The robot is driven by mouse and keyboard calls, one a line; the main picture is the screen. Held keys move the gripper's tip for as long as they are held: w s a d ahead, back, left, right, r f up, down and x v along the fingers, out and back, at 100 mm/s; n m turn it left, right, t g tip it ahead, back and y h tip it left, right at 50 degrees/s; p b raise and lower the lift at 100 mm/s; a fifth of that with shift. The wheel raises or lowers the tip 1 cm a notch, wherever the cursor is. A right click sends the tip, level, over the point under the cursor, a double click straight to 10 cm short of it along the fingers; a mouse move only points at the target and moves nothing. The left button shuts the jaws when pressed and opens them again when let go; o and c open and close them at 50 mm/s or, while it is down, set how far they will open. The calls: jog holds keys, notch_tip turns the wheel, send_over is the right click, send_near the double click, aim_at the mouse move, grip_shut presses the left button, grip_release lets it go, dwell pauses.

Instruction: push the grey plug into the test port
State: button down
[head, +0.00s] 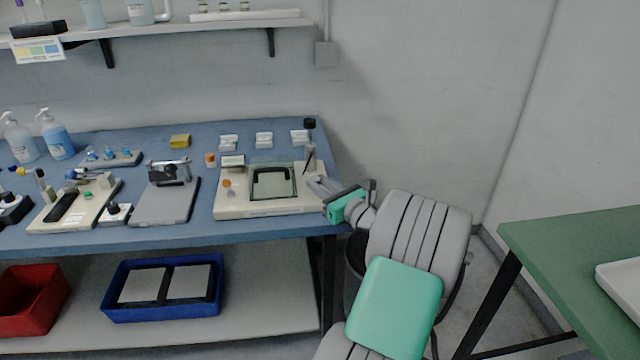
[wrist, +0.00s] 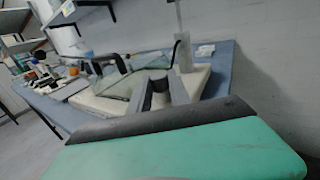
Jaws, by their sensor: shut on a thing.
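My gripper (head: 319,187) is at the right end of a beige bench unit (head: 285,207), low beside the unit's right edge. In the wrist view its two grey fingers (wrist: 159,85) are closed around a small dark grey piece, seemingly the grey plug (wrist: 158,88). Most of that piece is hidden by the fingers. The unit has a clear lid with a dark handle (head: 272,182), and the lid also shows in the wrist view (wrist: 125,93). I cannot make out the test port in either view.
A grey post with a black top (head: 309,145) and a dark cable stands at the unit's back right, close to my gripper. A grey flat device (head: 165,203) lies left of the unit. The wall is behind the blue bench (head: 205,232). A green table (head: 570,235) stands right.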

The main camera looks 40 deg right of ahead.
jog(key=shift+f, duration=0.2)
jog(key=c, duration=1.1)
grip_release()
jog(key=s, duration=0.7)
jog(key=shift+s+a, duration=0.25)
jog(key=shift+s, duration=0.1)
